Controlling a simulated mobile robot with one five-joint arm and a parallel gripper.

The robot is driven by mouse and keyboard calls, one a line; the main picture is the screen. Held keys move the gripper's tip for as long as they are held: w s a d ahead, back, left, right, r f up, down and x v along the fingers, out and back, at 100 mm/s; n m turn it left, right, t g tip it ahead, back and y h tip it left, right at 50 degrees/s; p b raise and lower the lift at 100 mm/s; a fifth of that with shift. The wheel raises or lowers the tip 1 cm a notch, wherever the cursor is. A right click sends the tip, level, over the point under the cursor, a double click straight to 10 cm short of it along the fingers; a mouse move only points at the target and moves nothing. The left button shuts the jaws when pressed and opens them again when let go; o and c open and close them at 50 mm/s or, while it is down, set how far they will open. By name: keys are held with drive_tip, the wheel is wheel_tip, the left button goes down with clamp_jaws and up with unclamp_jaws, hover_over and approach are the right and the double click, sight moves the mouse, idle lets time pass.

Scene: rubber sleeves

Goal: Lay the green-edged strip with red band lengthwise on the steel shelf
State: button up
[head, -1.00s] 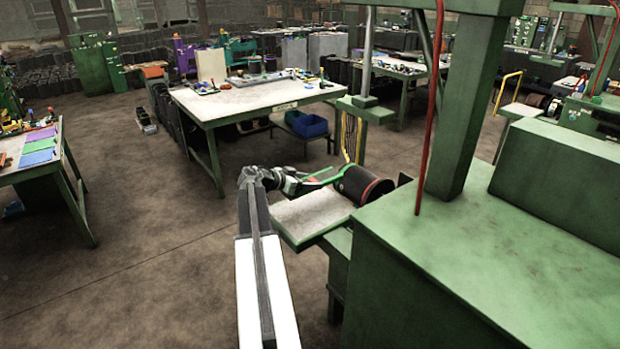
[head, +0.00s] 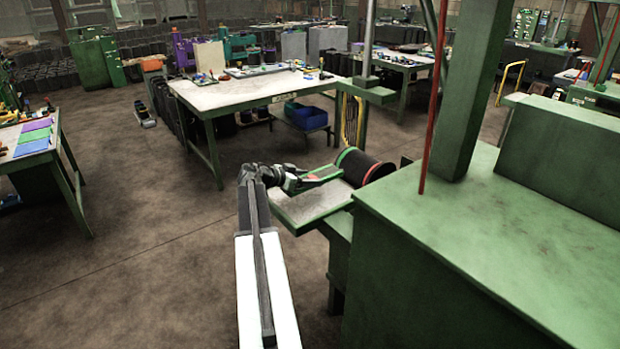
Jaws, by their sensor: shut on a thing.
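My gripper (head: 303,183) is at the end of my outstretched arm, low over the near left part of the steel shelf (head: 312,207). It is shut on the green-edged strip (head: 325,174), which shows as a short green length with a reddish patch beside the jaws. The strip points right, towards the black drum. The jaws hide part of it, and I cannot tell whether it touches the shelf. The shelf is a pale flat plate with a green front edge.
A black drum (head: 366,170) with a green and a red ring stands at the shelf's right end. A large green machine (head: 470,250) fills the right side. A white-topped table (head: 250,90) stands behind.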

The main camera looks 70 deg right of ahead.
sight(307, 195)
drive_tip(key=shift+w+a+f+b, duration=0.1)
drive_tip(key=shift+f+b, duration=1)
drive_tip(key=shift+f, duration=0.05)
drive_tip(key=shift+w+a+f+b, duration=0.1)
drive_tip(key=shift+f+b, duration=1)
drive_tip(key=o, duration=1.5)
drive_tip(key=shift+r, duration=0.1)
drive_tip(key=p+v, duration=0.3)
drive_tip(key=v, duration=0.4)
drive_tip(key=shift+w+a+r, duration=0.1)
drive_tip(key=shift+a, duration=0.15)
